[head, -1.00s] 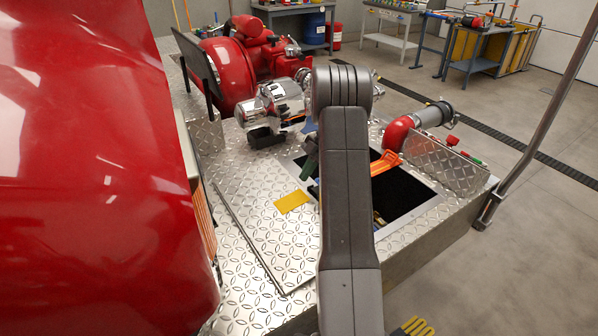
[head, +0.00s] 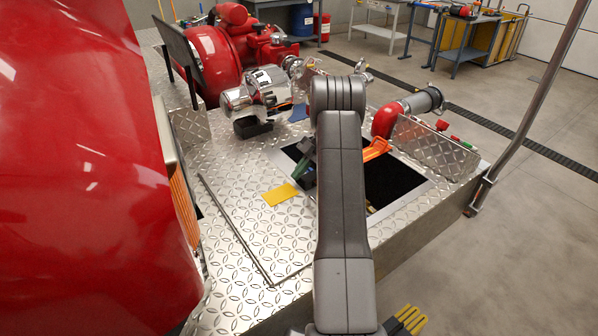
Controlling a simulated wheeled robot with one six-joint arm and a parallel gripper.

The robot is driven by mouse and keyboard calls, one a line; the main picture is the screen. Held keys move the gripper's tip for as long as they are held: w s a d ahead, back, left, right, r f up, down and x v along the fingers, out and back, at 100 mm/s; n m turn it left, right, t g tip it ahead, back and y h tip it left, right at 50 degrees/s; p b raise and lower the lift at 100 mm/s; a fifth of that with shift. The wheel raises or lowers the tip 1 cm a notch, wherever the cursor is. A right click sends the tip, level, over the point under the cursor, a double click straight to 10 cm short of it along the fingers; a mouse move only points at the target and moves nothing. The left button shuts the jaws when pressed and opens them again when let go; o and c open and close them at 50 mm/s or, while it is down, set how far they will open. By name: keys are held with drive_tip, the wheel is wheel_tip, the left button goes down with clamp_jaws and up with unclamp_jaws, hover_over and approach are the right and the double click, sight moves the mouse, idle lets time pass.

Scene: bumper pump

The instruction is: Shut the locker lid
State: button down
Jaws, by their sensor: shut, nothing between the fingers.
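The locker opening (head: 395,190) is a dark rectangular hole with a pale rim in the tread-plate deck, partly behind my arm. The locker lid appears to be the tread-plate panel (head: 245,205) with a dark edge, left of the opening. It looks laid back, nearly flat on the deck, leaving the opening uncovered. A yellow patch (head: 280,194) lies near its right side. An orange piece (head: 375,149) and a green piece (head: 303,166) show at the opening, partly hidden. My arm crosses the middle of the view.
A red rounded body (head: 80,170) fills the left. A chrome fitting (head: 255,90) and a red elbow with a grey coupling (head: 405,108) stand behind the opening. An upright tread plate (head: 437,145) and a pole (head: 530,110) are at right. Yellow prongs (head: 405,320) show at the bottom.

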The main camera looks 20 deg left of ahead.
drive_tip(key=p+v, duration=0.5)
drive_tip(key=v, duration=0.8)
drive_tip(key=shift+w+r, duration=0.2)
drive_tip(key=shift+r, duration=0.1)
drive_tip(key=shift+d, duration=0.15)
drive_tip(key=shift+f, duration=0.2)
drive_tip(key=b+x, duration=0.3)
drive_tip(key=b, duration=0.3)
drive_tip(key=shift+f, duration=0.1)
drive_tip(key=p+x, duration=0.1)
drive_tip(key=x, duration=0.9)
drive_tip(key=shift+s, duration=0.15)
